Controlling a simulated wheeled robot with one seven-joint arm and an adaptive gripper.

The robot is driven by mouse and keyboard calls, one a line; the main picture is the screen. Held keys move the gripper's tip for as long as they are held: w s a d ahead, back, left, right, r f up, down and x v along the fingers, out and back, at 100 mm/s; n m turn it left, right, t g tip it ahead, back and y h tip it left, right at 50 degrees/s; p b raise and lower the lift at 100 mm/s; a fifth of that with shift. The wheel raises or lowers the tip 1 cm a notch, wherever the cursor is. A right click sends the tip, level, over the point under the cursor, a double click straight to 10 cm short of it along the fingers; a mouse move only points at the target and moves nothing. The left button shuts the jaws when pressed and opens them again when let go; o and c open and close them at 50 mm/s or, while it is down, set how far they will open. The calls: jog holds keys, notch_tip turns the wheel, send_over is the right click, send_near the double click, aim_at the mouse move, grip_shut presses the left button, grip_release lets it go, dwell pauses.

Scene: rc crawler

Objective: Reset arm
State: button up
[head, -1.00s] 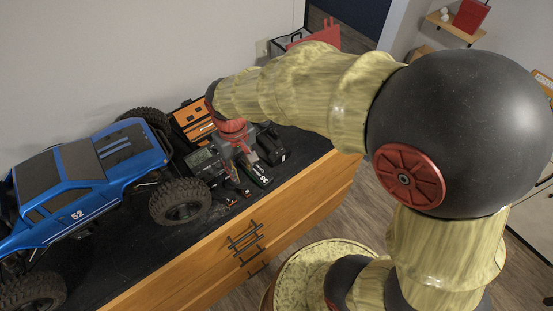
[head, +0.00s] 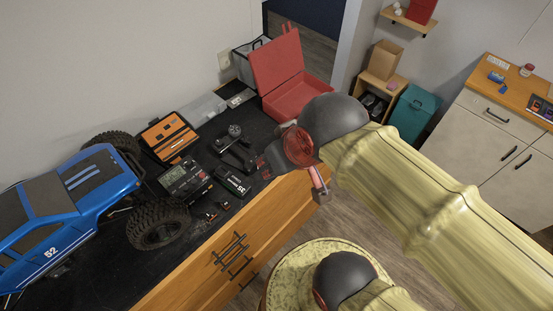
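My gripper (head: 320,197) hangs small and partly seen below my red and black arm joint, just off the front edge of the black-topped workbench (head: 95,270). Its fingers are too small and turned to show whether they are open or shut, and I see nothing clearly held. My arm reaches in from the right. The blue RC crawler (head: 70,205) stands on the bench at the left, its lower left cut off by the frame.
Near the crawler lie an orange case (head: 168,137), a charger (head: 186,180), a battery box (head: 233,180) and a dark controller (head: 233,138). An open red toolbox (head: 283,85) stands at the bench's far end. Drawer cabinets stand right.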

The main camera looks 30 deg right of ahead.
notch_tip(320, 180, down, 18)
jog(key=b, duration=1.7)
jog(key=shift+r+b, duration=0.15)
jog(key=shift+b, duration=0.25)
